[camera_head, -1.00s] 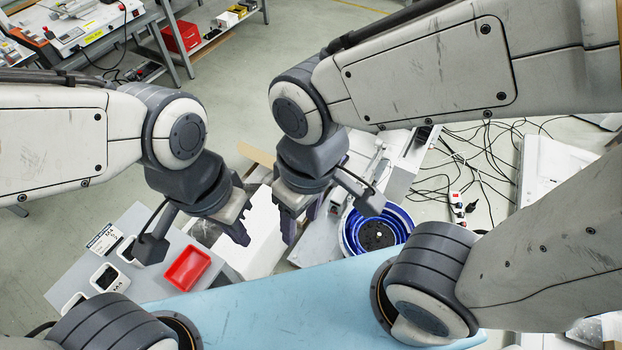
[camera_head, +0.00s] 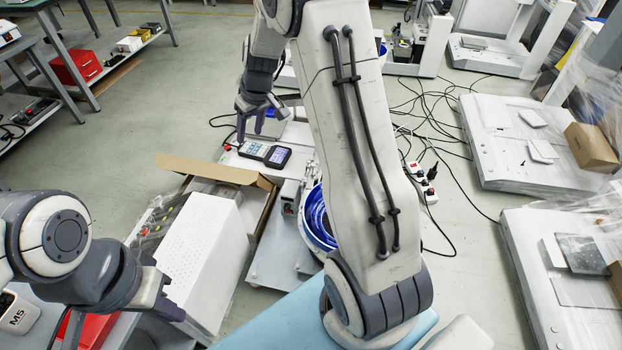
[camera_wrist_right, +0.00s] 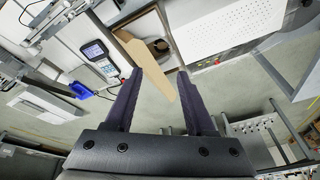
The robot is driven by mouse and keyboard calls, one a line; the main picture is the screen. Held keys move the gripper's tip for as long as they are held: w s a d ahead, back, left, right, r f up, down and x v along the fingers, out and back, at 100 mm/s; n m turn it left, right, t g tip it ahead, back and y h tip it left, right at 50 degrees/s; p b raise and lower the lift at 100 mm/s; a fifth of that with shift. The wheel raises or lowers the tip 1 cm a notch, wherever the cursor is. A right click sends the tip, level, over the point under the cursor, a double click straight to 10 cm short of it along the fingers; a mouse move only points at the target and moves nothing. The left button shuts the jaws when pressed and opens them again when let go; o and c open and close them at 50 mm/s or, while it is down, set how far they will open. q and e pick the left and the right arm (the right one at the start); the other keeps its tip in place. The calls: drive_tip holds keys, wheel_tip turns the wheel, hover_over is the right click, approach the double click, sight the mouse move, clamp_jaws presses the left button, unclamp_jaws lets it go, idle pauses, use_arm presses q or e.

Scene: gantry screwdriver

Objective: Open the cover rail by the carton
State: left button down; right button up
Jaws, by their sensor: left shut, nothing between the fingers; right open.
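The carton is brown with a raised flap (camera_head: 212,169), left of centre in the head view. In the right wrist view its flap (camera_wrist_right: 150,66) slants between my fingertips, and a dark round thing lies inside. I cannot make out the cover rail for certain. My right gripper (camera_head: 255,122) is open and empty, beyond the carton's flap in the head view; its two fingers (camera_wrist_right: 158,88) show apart in the wrist view. My left gripper (camera_head: 170,305) is shut and empty at lower left, in front of a white perforated box (camera_head: 203,245).
A handheld device with a screen (camera_head: 265,153) lies on a white surface behind the carton. A blue bowl (camera_head: 318,218) is partly hidden by my right arm. Cables and a power strip (camera_head: 422,182) lie on the floor to the right. A red tray is at lower left.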

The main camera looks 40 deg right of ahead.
drive_tip(key=w+d+f+m+b, duration=0.1)
drive_tip(key=d+f+b, duration=0.2)
drive_tip(key=d+f, duration=0.3)
drive_tip(key=w+d+f+b, duration=0.2)
drive_tip(key=d+f, duration=0.4)
drive_tip(key=f, duration=0.1)
use_arm(q)
wheel_tip(320, 180, down, 17)
drive_tip(key=b, duration=0.9)
use_arm(e)
drive_tip(key=m+t+h, duration=0.1)
drive_tip(key=m+h, duration=0.1)
hover_over(312, 174)
drive_tip(key=d, duration=0.1)
wheel_tip(312, 174, down, 18)
drive_tip(key=shift+w+d+f, duration=0.1)
drive_tip(key=shift+w+f, duration=0.05)
drive_tip(key=shift+c, duration=0.3)
clamp_jaws()
